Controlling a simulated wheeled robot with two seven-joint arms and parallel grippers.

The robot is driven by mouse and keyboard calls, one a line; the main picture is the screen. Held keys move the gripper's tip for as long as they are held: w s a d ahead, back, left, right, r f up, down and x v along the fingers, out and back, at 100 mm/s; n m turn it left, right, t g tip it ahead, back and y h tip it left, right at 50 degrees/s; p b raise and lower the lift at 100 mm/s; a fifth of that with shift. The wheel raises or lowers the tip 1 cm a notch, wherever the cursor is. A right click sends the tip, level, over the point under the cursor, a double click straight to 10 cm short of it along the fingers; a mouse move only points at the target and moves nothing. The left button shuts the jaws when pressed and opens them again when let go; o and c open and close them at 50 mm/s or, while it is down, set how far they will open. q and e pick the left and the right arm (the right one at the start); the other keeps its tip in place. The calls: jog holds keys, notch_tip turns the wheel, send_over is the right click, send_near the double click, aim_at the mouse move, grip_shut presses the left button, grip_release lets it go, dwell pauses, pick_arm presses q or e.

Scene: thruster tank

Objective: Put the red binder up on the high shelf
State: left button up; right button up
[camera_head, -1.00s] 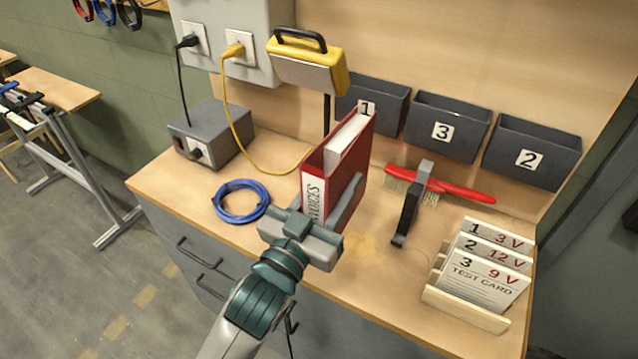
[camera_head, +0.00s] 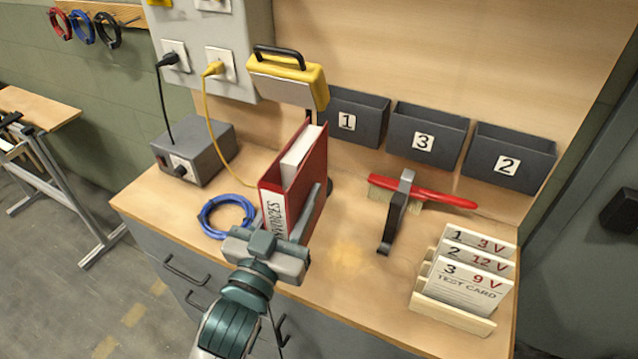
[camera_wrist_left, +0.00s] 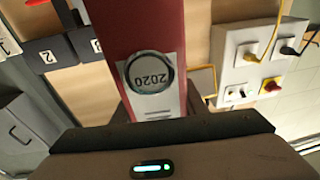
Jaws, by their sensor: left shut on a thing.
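The red binder (camera_head: 312,172) stands upright at the workbench in the head view, with white pages at its top and a spine label reading "INVOICES", partly covered. My left gripper (camera_head: 283,225) is shut on the binder, with its fingers along the binder's sides. In the left wrist view, the binder (camera_wrist_left: 135,28) fills the middle, with a round "2020" label on it. Whether the binder touches the bench top cannot be told. No high shelf shows in the head view. My right gripper is not in view.
A yellow work lamp (camera_head: 290,80) stands close behind the binder. A blue cable coil (camera_head: 227,215) and a grey power box (camera_head: 193,153) are to the left. A red-handled brush (camera_head: 440,195), a clamp (camera_head: 396,215), a test card rack (camera_head: 455,312) and numbered bins (camera_head: 425,138) are to the right.

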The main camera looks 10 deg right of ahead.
pick_arm(q)
jog(key=s+a+n+t+y+p, duration=0.1)
jog(key=s+a+n+y+p, duration=0.1)
jog(key=a, duration=0.6)
jog(key=s+a+f+n+y+p, duration=0.1)
jog(key=a+y, duration=0.3)
jog(key=a, duration=0.4)
jog(key=s+a+f+n+t+y+p, duration=0.1)
jog(key=s+a+n+y+p, duration=0.2)
jog(key=a, duration=0.5)
jog(key=shift+s+a+f+t+y, duration=0.15)
jog(key=shift+s+a+t+y, duration=0.2)
jog(key=shift+s, duration=0.2)
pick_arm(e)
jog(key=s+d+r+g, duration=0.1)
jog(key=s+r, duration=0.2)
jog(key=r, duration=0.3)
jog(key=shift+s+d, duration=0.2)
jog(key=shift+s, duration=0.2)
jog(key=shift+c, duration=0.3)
